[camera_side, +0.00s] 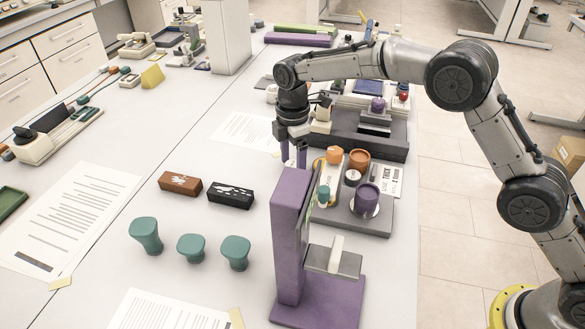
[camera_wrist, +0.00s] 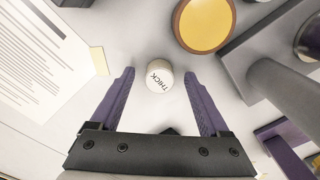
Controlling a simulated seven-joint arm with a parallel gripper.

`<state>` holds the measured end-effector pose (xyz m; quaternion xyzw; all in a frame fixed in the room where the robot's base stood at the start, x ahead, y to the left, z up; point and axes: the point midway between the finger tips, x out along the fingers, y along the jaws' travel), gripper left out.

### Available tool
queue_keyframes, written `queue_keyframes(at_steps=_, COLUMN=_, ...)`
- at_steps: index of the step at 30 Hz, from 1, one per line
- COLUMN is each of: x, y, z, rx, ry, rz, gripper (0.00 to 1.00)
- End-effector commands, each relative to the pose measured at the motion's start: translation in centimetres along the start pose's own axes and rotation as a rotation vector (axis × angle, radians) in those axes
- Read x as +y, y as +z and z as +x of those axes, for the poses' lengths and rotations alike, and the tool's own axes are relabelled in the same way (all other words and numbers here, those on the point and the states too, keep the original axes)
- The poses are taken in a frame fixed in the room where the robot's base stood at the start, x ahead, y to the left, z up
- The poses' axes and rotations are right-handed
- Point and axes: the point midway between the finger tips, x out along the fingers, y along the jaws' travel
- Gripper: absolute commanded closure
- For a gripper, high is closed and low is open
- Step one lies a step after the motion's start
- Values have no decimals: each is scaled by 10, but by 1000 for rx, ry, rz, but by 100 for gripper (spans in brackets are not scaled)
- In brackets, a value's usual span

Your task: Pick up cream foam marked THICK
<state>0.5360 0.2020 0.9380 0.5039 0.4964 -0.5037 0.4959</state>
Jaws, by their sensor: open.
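The cream foam marked THICK (camera_wrist: 158,80) is a small, round, pale piece with black lettering on top. In the wrist view it stands on the light table between the purple fingers of my gripper (camera_wrist: 159,72). The fingers are spread, one to each side of it, with a gap on both sides. In the side view my gripper (camera_side: 293,156) points down just behind the purple stand (camera_side: 290,235). I cannot make out the foam there; the stand or fingers may hide it.
A brown round piece with a yellow top (camera_wrist: 203,24) lies close to the foam. A grey tray (camera_side: 375,222) with cups and a purple pot (camera_side: 366,198) is right of the stand. Brown (camera_side: 180,184) and black (camera_side: 231,195) blocks and several green pieces (camera_side: 191,247) stand left.

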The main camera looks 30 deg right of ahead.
Motion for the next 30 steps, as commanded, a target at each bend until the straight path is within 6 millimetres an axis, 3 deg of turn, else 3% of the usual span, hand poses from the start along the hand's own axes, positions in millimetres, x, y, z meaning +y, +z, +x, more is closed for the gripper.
queue_keyframes(at_steps=2, x=0, y=0, z=0, rx=0, ry=0, rz=0, gripper=24)
queue_keyframes(at_steps=15, x=0, y=0, z=0, rx=0, ry=0, rz=0, gripper=100)
queue_keyframes(at_steps=24, x=0, y=0, z=-4, rx=1, ry=2, rz=0, gripper=100)
queue_keyframes(at_steps=30, x=1, y=0, z=-33, rx=2, ry=6, rz=0, gripper=100)
